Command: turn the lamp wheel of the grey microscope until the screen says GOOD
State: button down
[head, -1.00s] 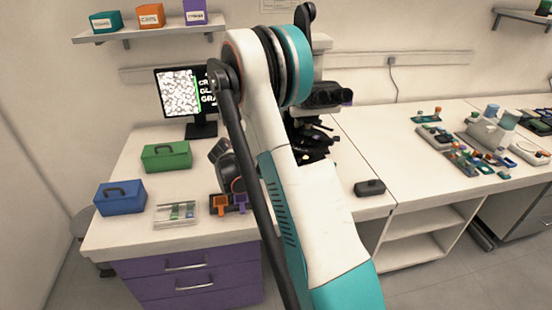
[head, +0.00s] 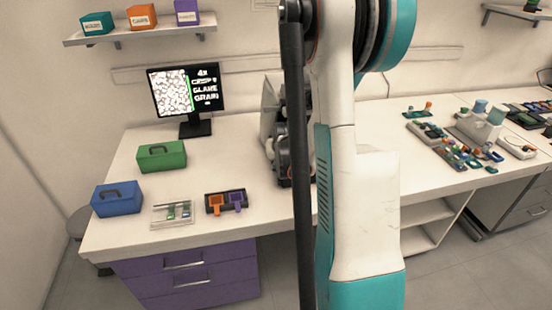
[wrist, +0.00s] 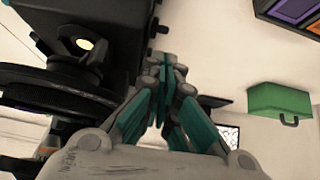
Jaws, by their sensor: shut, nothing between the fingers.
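In the wrist view my gripper (wrist: 172,72) is shut and empty, with its teal-padded fingertips close to the dark side of the microscope (wrist: 120,35). A pale glowing round spot (wrist: 85,45) shows on it, with black discs below to the left. I cannot tell which part is the lamp wheel. In the head view my arm hides most of the microscope. The screen (head: 187,92) shows a grainy black-and-white picture, a green bar and white words that look like 4x, CRISP, GLARE and GRAIN; I do not read GOOD.
A green case (head: 161,156), a blue case (head: 117,199), a slide tray (head: 172,214) and a holder with orange and purple pieces (head: 227,202) stand on the left bench. The green case also shows in the wrist view (wrist: 280,103). Small equipment fills the right bench.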

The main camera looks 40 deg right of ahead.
aim_at(274, 171)
jog(key=shift+b+x, duration=0.8)
jog(key=shift+x, duration=1.95)
jog(key=shift+s+a+f+b, duration=0.3)
jog(key=shift+s+f+b, duration=0.2)
jog(key=shift+s+b, duration=0.1)
jog(key=shift+r, duration=0.1)
jog(key=shift+s+a, duration=0.15)
jog(key=shift+s+a, duration=0.35)
jog(key=shift+s, duration=0.25)
